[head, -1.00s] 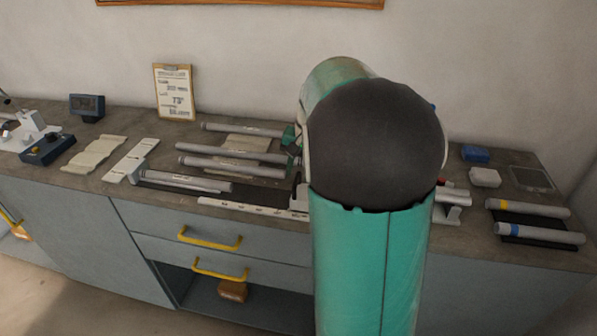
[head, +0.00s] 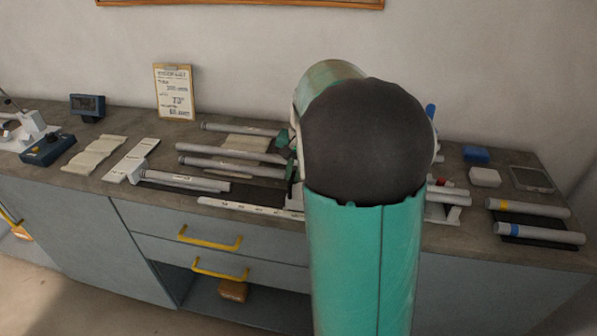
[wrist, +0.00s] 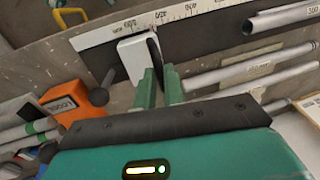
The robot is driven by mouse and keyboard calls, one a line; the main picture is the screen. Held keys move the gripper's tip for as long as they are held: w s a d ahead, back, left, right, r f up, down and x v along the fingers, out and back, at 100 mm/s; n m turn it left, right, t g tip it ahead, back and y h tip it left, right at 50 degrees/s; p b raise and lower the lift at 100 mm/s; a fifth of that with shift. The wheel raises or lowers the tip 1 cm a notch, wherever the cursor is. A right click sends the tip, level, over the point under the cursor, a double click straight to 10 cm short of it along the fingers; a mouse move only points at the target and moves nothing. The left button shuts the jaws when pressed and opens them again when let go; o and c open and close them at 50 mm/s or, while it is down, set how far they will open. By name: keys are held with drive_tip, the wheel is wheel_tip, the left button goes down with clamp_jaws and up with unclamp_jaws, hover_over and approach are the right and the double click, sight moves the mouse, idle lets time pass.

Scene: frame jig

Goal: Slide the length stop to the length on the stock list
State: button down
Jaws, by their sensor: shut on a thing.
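The length stop (wrist: 132,58) is a white block with a dark upright plate, seated along a white scale (wrist: 88,38) in the wrist view. My gripper (wrist: 159,82) has its green fingers closed on the stop's dark plate. The stop sits near the high-number end of the printed marks; the exact reading under it is unclear. The scale (head: 235,208) also shows along the bench front in the head view, where my arm hides the stop and most of the gripper. The stock list (head: 174,92) is a clipboard against the wall; its print is too small to read surely.
Grey tubes (head: 225,164) lie on the bench left of my arm, and tubes with yellow and blue bands (head: 527,208) lie at the right. An orange box (wrist: 70,108) is left of the fingers in the wrist view. A blue block (head: 476,154) stands at the back right.

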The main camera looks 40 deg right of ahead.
drive_tip(key=w+a, duration=1.1)
drive_tip(key=w, duration=0.1)
drive_tip(key=shift+w, duration=0.35)
drive_tip(key=shift+a, duration=0.15)
drive_tip(key=c, duration=1.5)
unclamp_jaws()
drive_tip(key=shift+r, duration=0.15)
wheel_tip(320, 180, up, 13)
drive_tip(key=s+d, duration=0.2)
drive_tip(key=shift+r, duration=0.2)
drive_tip(key=shift+s, duration=0.1)
